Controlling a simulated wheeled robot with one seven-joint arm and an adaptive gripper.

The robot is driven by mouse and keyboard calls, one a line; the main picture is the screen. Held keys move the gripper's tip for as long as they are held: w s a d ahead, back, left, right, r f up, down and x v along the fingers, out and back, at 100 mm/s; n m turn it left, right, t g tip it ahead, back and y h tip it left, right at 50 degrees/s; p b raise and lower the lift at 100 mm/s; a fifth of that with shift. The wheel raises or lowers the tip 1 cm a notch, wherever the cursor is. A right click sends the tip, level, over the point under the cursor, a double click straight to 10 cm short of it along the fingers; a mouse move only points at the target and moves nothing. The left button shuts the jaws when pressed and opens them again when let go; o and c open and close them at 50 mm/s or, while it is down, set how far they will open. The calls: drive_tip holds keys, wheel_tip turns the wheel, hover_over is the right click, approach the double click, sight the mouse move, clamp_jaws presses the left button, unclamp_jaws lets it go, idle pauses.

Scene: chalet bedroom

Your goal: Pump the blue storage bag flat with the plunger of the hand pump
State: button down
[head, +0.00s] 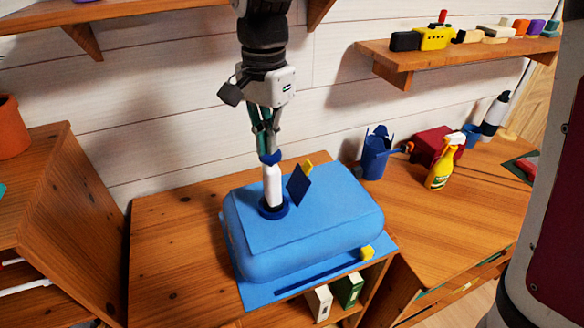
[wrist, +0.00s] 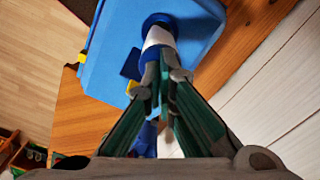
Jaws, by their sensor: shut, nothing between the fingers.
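The blue storage bag (head: 330,215) lies on the wooden table, puffed up and thick, with rounded sides; part of it shows in the wrist view (wrist: 110,50). The hand pump (head: 272,187) stands upright on its top, with a white barrel, a dark blue ring at its foot and a blue plunger handle (head: 270,158) at its top. My gripper (head: 265,151) points down with its fingers shut and empty, right at or just above the handle; I cannot tell whether they touch. In the wrist view the fingertips (wrist: 161,82) partly cover the pump (wrist: 158,38).
A dark blue diamond-shaped piece (head: 299,186) stands beside the pump. A yellow slider (head: 367,252) sits by the bag's front edge. A wall shelf (head: 400,56) hangs above.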

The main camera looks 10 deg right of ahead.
sight(270, 157)
drive_tip(key=shift+f, duration=0.85)
drive_tip(key=shift+r+p, duration=1.35)
drive_tip(key=shift+r, duration=1.05)
drive_tip(key=shift+f, duration=0.15)
drive_tip(key=shift+f+b, duration=0.45)
drive_tip(key=shift+f, duration=2.85)
drive_tip(key=shift+r+p, duration=1.15)
drive_tip(key=shift+r, duration=1.3)
drive_tip(key=shift+f, duration=0.15)
